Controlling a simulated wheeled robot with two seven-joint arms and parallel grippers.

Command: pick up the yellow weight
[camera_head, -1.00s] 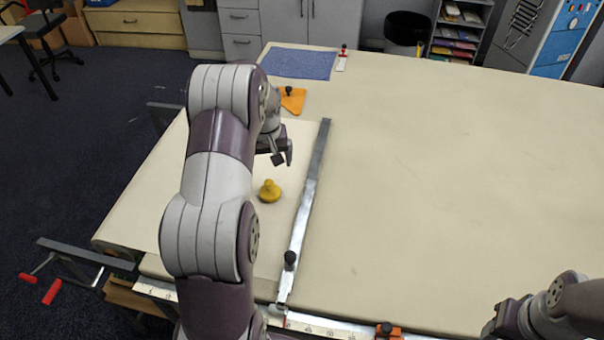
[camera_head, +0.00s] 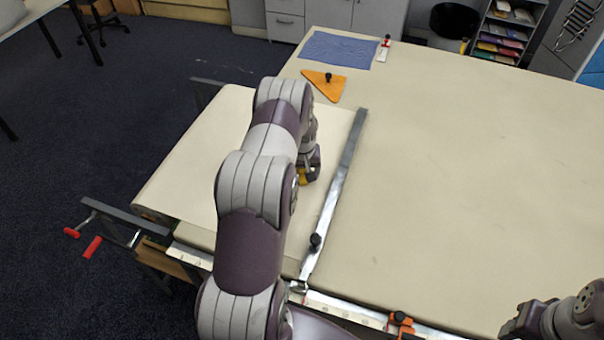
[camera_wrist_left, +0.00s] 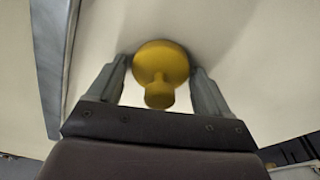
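The yellow weight (camera_wrist_left: 160,68) is a round knobbed piece between the two fingers of my left gripper (camera_wrist_left: 160,64). In the head view the weight (camera_head: 302,175) is mostly hidden behind my left gripper (camera_head: 309,168), low over the cream cloth. My right gripper (camera_head: 518,322) is at the lower right corner, only partly in view, and its fingers cannot be made out.
A metal straightedge (camera_head: 337,190) with a black knob lies just right of the left gripper. An orange triangle (camera_head: 325,84) with a black knob and a blue cloth (camera_head: 338,49) lie farther back. The long table (camera_head: 470,160) is clear to the right.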

